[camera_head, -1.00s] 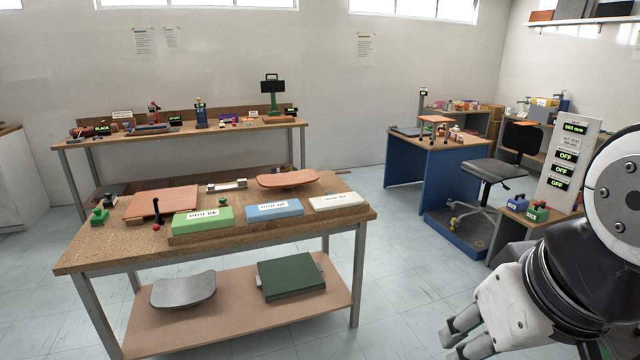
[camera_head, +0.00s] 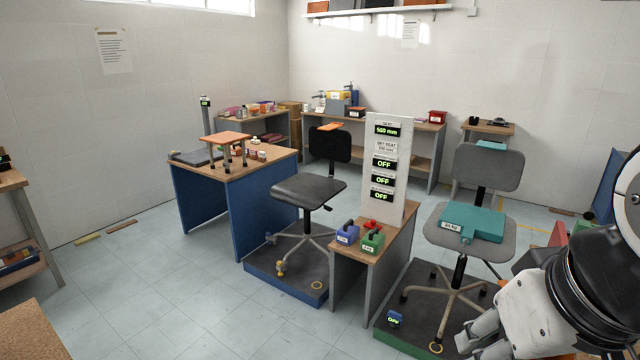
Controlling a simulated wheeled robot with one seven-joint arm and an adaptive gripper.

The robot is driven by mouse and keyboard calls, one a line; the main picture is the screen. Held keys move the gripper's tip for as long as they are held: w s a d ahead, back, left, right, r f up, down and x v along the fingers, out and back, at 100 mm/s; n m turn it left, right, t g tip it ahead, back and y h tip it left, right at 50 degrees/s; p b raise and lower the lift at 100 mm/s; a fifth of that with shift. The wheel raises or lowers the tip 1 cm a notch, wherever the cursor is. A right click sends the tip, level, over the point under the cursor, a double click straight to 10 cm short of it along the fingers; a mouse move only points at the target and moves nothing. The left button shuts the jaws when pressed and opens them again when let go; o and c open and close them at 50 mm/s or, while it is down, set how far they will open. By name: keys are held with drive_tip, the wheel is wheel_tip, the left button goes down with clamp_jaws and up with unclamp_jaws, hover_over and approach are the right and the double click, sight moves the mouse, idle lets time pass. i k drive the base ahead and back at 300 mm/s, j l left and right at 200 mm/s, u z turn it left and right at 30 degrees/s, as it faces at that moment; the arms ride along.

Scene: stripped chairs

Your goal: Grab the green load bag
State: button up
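A teal-green bag (camera_head: 471,221) with a small white label lies flat on the grey seat of the chair at the right. A smaller green block with a dark handle (camera_head: 372,241) stands on the low wooden stand, beside a similar blue block (camera_head: 347,232). My gripper (camera_head: 470,342) is at the lower right edge, in front of and below the grey chair, apart from both green items. Its fingers show partly, with nothing visible between them, and their opening is unclear.
The grey chair (camera_head: 483,169) stands on a dark platform (camera_head: 408,322) with a green edge. A black chair (camera_head: 308,190) stands on a blue-edged platform. A panel (camera_head: 385,150) with displays rises from the wooden stand (camera_head: 352,255).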

sight(373, 241)
drive_tip(key=i+u, duration=0.1)
drive_tip(key=i, duration=0.6)
drive_tip(key=i+l+u, duration=0.15)
drive_tip(key=i, duration=0.5)
drive_tip(key=i+u, duration=0.4)
drive_tip(key=i, duration=0.7)
drive_tip(key=j+z, duration=0.1)
drive_tip(key=z, duration=1.7)
